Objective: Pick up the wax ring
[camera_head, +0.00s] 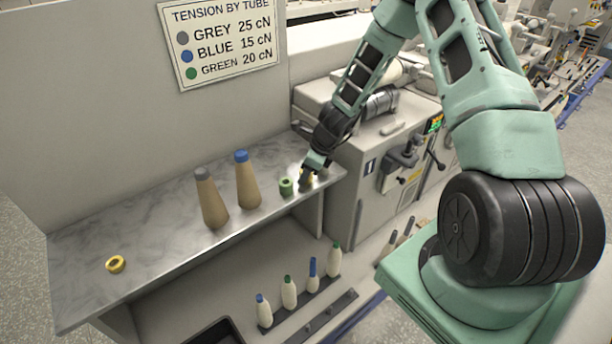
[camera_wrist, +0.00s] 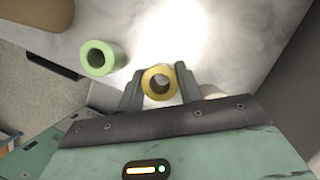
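A yellow ring (camera_wrist: 148,86), which fits the wax ring, lies on its flat side between the two fingers of my gripper (camera_wrist: 160,84) in the wrist view. A finger stands close along each side of it. Whether they press on it cannot be told. In the head view my gripper (camera_head: 308,172) is low over the right end of the shelf, with a bit of yellow showing under it. A second yellow ring (camera_head: 115,264) lies alone at the shelf's left end. The frames do not show which yellow ring is of wax.
A green ring (camera_wrist: 88,68) stands just left of my gripper, also in the head view (camera_head: 286,187). A pale round piece (camera_wrist: 212,91) is close behind the right finger. Tall grey-topped (camera_head: 212,203) and blue-topped (camera_head: 247,184) cones stand farther left. The marble shelf (camera_head: 160,230) is clear around the left ring.

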